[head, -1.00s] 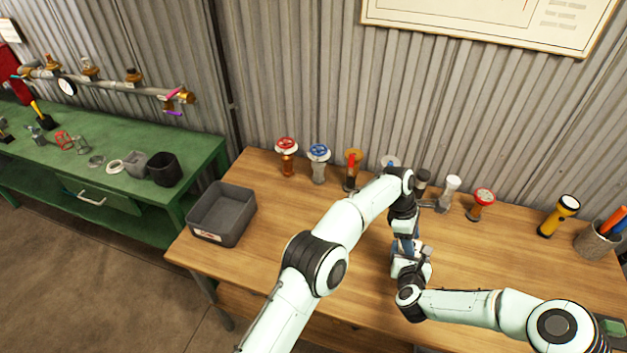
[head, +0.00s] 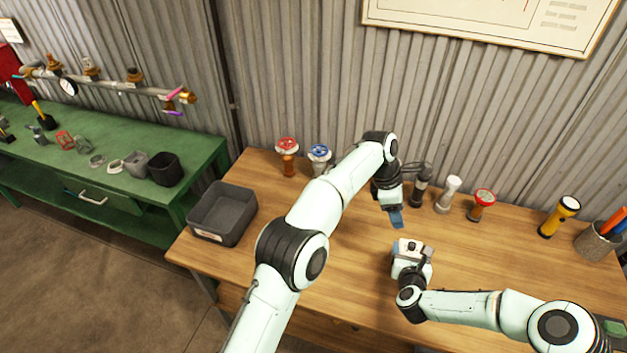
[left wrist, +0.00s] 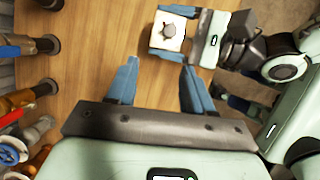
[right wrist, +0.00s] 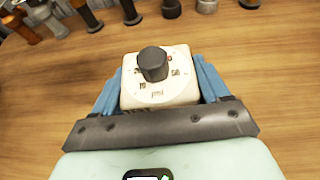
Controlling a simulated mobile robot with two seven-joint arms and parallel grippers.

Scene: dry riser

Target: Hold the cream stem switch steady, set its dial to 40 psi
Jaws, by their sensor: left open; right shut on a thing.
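The cream stem switch (right wrist: 160,95) is a boxy block with a dark round knob (right wrist: 153,64) on its dial face, printed with numbers and "psi". The knob's exact setting is too small to read. My right gripper (right wrist: 160,82) is shut on the switch's two sides and holds it dial up; the switch also shows in the left wrist view (left wrist: 167,32). In the head view the switch (head: 408,247) is partly hidden by my right gripper. My left gripper (left wrist: 156,60) is open and empty, apart from the switch, on its wall side in the head view (head: 398,221).
Along the wall stand a red-wheeled valve (head: 287,157), a blue-wheeled one (head: 319,154), a dark fitting (head: 419,186), a white-topped fitting (head: 448,194) and a red-topped one (head: 481,204). A grey bin (head: 222,214) is at left, a flashlight (head: 559,215) at right.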

